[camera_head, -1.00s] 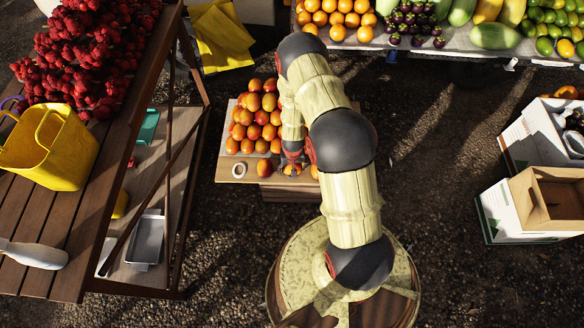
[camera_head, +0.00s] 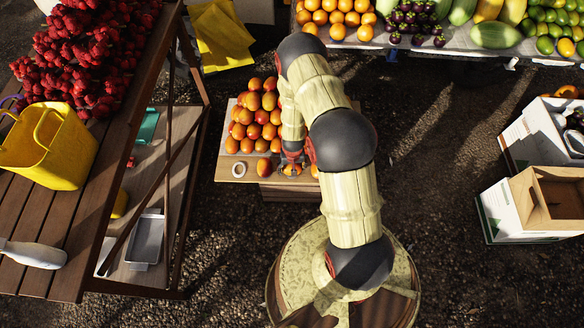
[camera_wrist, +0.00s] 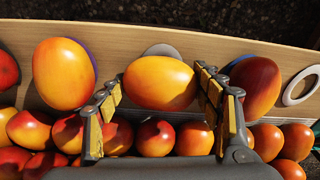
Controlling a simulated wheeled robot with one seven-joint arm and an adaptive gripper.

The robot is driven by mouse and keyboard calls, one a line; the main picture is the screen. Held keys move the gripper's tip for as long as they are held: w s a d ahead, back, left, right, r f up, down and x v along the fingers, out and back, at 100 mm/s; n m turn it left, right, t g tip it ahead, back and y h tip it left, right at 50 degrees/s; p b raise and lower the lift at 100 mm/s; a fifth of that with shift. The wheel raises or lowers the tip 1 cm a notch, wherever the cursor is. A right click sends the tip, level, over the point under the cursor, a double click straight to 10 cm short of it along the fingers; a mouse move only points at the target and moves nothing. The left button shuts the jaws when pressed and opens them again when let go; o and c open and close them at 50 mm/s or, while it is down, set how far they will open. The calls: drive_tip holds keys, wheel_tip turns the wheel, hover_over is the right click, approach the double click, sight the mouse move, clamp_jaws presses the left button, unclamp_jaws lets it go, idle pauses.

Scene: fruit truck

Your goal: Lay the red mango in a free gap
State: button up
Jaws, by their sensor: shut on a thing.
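In the wrist view my gripper (camera_wrist: 159,79) has its two yellow-padded fingers on either side of an orange-yellow mango with a reddish tinge (camera_wrist: 163,88). It is shut on this mango at the wooden stand's front strip. A pale grey ring (camera_wrist: 161,50) shows partly behind the mango; I cannot tell whether the mango touches it. A darker red mango (camera_wrist: 257,88) lies to the right, and a large orange mango (camera_wrist: 63,75) to the left, each partly covering a ring. An uncovered white ring (camera_wrist: 301,86) is at the far right. In the head view my gripper (camera_head: 291,167) is partly hidden by my arm.
Several piled mangoes (camera_head: 257,115) fill the stand behind the front strip (camera_head: 226,171). The white ring (camera_head: 239,170) lies bare at the strip's left end, beside a mango (camera_head: 264,167). A wooden table (camera_head: 95,215) stands left; cardboard boxes (camera_head: 530,205) stand right.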

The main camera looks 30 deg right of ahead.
drive_tip(key=o, duration=0.9)
drive_tip(key=shift+r+p, duration=2.75)
drive_tip(key=shift+r, duration=0.3)
drive_tip(key=shift+f, duration=0.1)
